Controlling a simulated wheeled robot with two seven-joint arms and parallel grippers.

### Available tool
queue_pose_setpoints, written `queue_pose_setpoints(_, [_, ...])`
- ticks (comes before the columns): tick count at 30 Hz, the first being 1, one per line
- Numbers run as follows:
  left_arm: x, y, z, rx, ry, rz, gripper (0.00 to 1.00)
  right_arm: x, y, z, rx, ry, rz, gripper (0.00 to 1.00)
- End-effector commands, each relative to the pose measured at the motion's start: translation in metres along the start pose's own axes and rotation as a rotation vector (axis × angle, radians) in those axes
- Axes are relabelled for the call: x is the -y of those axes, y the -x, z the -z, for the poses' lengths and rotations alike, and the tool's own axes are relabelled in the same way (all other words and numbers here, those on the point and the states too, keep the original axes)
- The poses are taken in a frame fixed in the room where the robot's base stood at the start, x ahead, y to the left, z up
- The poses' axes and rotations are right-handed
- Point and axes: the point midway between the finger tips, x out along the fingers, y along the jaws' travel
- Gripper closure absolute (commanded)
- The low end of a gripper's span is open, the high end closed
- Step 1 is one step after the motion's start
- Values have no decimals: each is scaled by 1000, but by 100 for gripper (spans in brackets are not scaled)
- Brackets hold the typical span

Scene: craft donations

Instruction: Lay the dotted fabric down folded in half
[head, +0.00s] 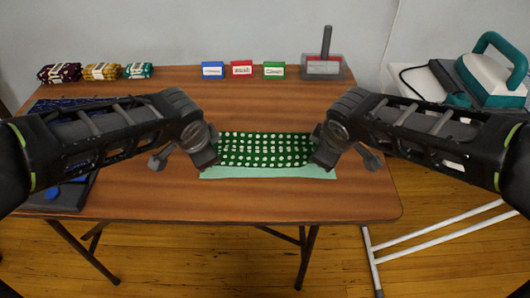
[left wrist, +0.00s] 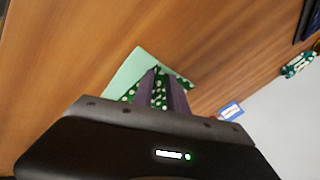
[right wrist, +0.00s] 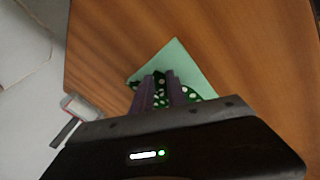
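The dotted fabric (head: 265,150), dark green with white dots, spans between my two grippers at the front middle of the table. A plain mint-green strip (head: 268,172) shows along its near side; I cannot tell if it is the fabric's reverse. My left gripper (head: 213,160) is at the left end, with dotted fabric (left wrist: 158,88) gathered between its fingers. My right gripper (head: 318,160) is at the right end, with dotted fabric (right wrist: 159,82) between its fingers. Both appear shut on it. The grippers hide the fabric's ends.
Three folded fabric bundles (head: 101,72) lie at the back left. Blue (head: 212,70), red (head: 242,69) and green (head: 274,70) labelled cards stand behind. A grey handled tool (head: 323,66) is at the back right. A dark mat (head: 60,190) is left. The table's middle is clear.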

Motion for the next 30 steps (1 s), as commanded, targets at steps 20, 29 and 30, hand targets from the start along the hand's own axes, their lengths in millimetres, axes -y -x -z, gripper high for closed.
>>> queue_pose_setpoints(20, [1, 48, 1, -3, 1, 0, 60, -1, 48, 1, -2, -1, 0, 60])
queue_pose_setpoints(29, [-7, 98, -3, -3, 0, 0, 60, 7, 98, -3, -3, 0, -1, 60])
queue_pose_setpoints(30, [-8, 102, -4, -2, -1, 0, 60, 8, 102, -4, -1, 1, 0, 60])
